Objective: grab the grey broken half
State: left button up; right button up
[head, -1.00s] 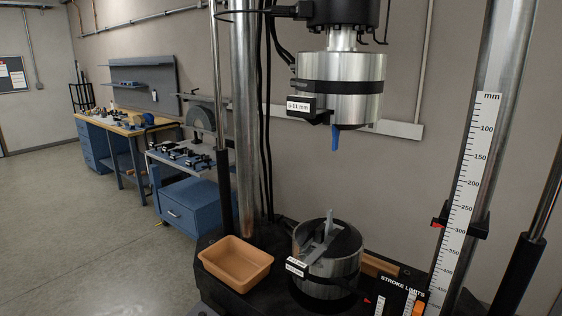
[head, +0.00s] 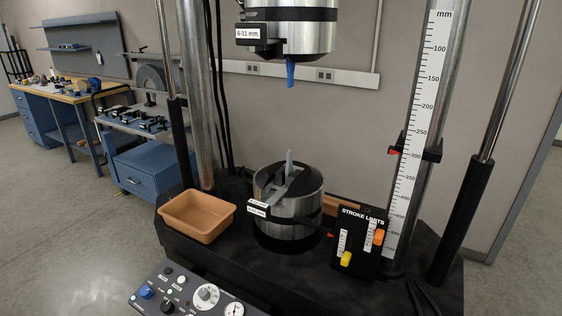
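The grey broken half (head: 289,164) stands up from the top of the lower machine grip (head: 290,215), a silver cylinder with a dark top and a white label. Its lower part is hidden between the dark jaws. A blue piece (head: 290,72) hangs from the upper grip (head: 310,38), well above the grey half with a wide gap between them. Neither of my grippers is in view.
An orange-brown bin (head: 198,217), seemingly empty, stands left of the lower grip on the black machine base. A control panel (head: 190,297) is in front. A stroke limits plate (head: 358,240) and a millimetre scale (head: 418,140) stand to the right.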

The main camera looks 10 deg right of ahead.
aim_at(289, 170)
jog(key=i+j+u, duration=0.1)
jog(key=j, duration=0.3)
jog(key=i+j+u, duration=0.1)
jog(key=j, duration=0.3)
jog(key=i+j+u, duration=0.15)
jog(key=j, duration=0.2)
jog(key=i+j+u, duration=0.1)
jog(key=i+j, duration=0.15)
jog(key=j, duration=0.15)
